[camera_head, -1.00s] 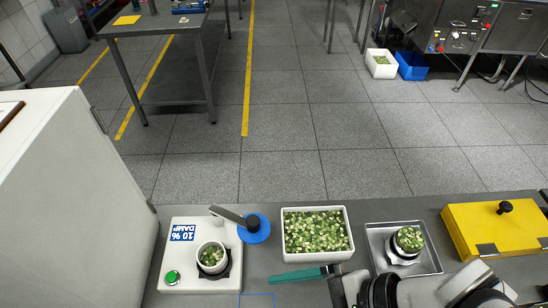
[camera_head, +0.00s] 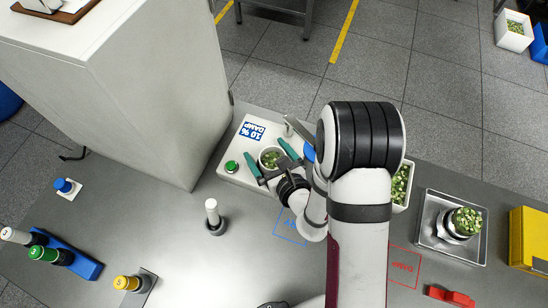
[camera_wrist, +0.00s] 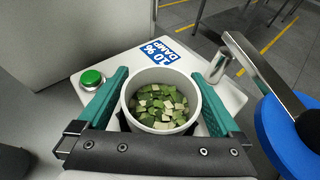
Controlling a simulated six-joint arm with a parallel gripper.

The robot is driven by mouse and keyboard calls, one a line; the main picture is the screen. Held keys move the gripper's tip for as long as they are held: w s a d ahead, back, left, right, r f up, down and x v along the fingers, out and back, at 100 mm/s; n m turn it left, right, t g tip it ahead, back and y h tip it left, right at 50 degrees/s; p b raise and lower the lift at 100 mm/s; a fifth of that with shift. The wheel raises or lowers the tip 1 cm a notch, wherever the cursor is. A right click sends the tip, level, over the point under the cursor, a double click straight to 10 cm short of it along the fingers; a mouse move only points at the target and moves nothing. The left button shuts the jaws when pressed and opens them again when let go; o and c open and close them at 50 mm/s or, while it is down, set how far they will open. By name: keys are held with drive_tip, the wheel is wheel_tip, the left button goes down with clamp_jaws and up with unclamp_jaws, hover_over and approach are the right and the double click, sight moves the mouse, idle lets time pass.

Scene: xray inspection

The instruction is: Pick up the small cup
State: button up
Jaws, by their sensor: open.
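A small white cup (camera_head: 262,154) filled with chopped green pieces stands upright on the white device with the "10 % DAMP" label. In the wrist view the cup (camera_wrist: 163,75) is large and central, its round rim facing me. My gripper (camera_head: 272,157) is open around the cup, one green finger on each side. In the wrist view my gripper (camera_wrist: 160,76) has its left finger close to the cup wall and its right finger close to the other side. Whether either finger touches the cup I cannot tell. The cup's base is hidden behind the gripper's dark bar.
The device (camera_head: 237,177) has a green button (camera_head: 231,167). A blue round object (camera_wrist: 290,140) with a dark handle stands right of it. A white peg (camera_head: 212,213) stands on open table to the left.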

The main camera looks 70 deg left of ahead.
drive_tip(key=shift+c, duration=0.2)
drive_tip(key=c, duration=1.4)
drive_tip(key=shift+o, duration=0.2)
drive_tip(key=shift+r, duration=0.15)
